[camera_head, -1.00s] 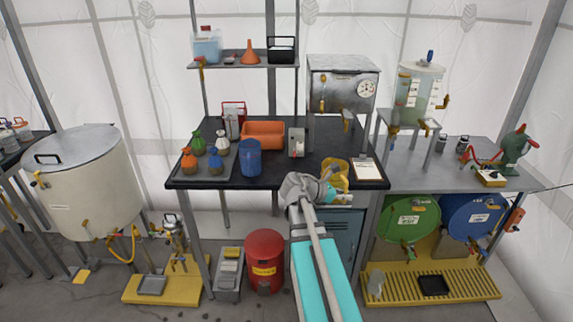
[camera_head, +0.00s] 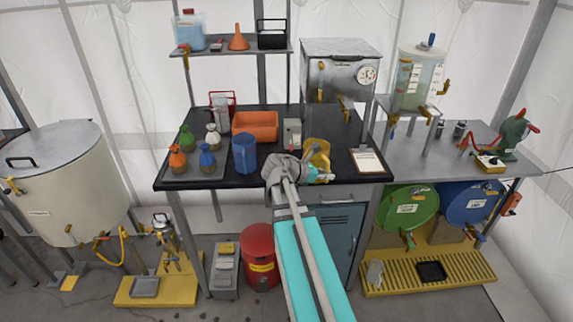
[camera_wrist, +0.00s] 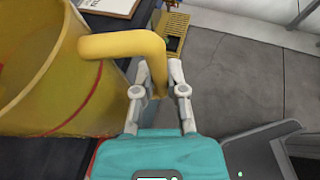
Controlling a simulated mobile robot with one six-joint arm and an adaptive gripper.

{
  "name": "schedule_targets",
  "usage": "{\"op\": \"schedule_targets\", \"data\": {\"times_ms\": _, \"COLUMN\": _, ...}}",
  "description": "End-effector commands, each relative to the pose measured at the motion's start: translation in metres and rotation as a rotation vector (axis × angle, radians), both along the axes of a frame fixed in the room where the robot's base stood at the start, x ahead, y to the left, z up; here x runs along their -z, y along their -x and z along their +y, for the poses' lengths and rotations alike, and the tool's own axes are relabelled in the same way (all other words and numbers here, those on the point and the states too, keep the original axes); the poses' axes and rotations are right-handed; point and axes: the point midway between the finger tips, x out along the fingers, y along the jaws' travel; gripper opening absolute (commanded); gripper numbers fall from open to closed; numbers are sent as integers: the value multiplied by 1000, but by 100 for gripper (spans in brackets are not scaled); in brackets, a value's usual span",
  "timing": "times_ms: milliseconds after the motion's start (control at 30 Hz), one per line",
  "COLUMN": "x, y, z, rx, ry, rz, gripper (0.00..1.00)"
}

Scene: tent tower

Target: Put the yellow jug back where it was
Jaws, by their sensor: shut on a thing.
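The yellow jug (camera_head: 318,152) is at the right part of the black bench top (camera_head: 225,176), left of the clipboard. It also fills the left of the wrist view (camera_wrist: 40,65), with its curved handle pointing right. My gripper (camera_head: 318,174) is at the jug's front right side. In the wrist view my gripper (camera_wrist: 160,88) is shut on the jug's handle, one finger each side. The jug looks upright. My arm hides part of its lower front, so I cannot tell whether its base touches the bench.
A clipboard (camera_head: 367,161) lies right of the jug. A small grey box (camera_head: 292,133), an orange tray (camera_head: 256,125) and a blue cup (camera_head: 244,153) stand to its left. A metal oven (camera_head: 340,68) stands behind. Several colored flasks stand on a dark tray at the left.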

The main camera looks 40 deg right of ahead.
Motion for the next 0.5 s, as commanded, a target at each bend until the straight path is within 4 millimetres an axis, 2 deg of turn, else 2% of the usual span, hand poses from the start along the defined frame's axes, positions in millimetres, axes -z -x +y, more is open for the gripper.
{"op": "schedule_targets", "data": {"times_ms": 300, "x": -2, "y": 0, "z": 0, "rx": 0, "ry": 1, "rz": -1, "gripper": 0}}
{"op": "schedule_targets", "data": {"times_ms": 500, "x": -15, "y": -3, "z": 10, "rx": -8, "ry": 2, "rz": -5, "gripper": 0}}
